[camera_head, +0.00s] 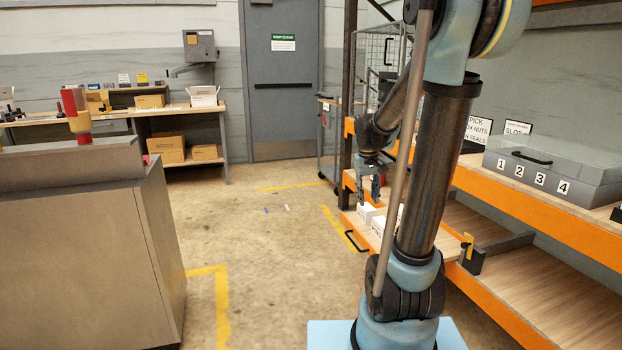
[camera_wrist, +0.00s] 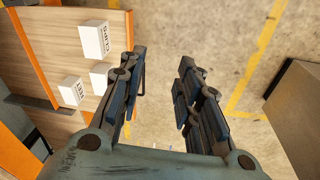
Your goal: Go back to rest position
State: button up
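My gripper (camera_head: 370,190) hangs pointing down in the head view, just left of the orange shelf's wooden tray. In the wrist view my gripper (camera_wrist: 160,85) has its two fingers spread wide apart with bare floor between them. It is open and empty. My arm stands in front of the shelf in the head view and hides part of it.
White boxes (camera_wrist: 92,40) stand on the pull-out wooden board (camera_wrist: 66,28) beside my gripper. The orange rack (camera_head: 520,210) carries a numbered grey case (camera_head: 550,170). A grey cabinet (camera_head: 75,240) stands at left. The floor (camera_head: 265,235) between is mostly clear.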

jog(key=s+f, duration=0.3)
jog(key=s, duration=0.9)
jog(key=s+f+m+y, duration=0.1)
jog(key=s+f, duration=0.2)
jog(key=s, duration=1)
jog(key=shift+a+f+m+t, duration=0.2)
jog(key=shift+f+m+t, duration=0.1)
jog(key=shift+s, duration=0.1)
jog(key=shift+w+f, duration=0.2)
jog(key=shift+w, duration=0.25)
dwell(0.6)
jog(key=shift+d, duration=0.1)
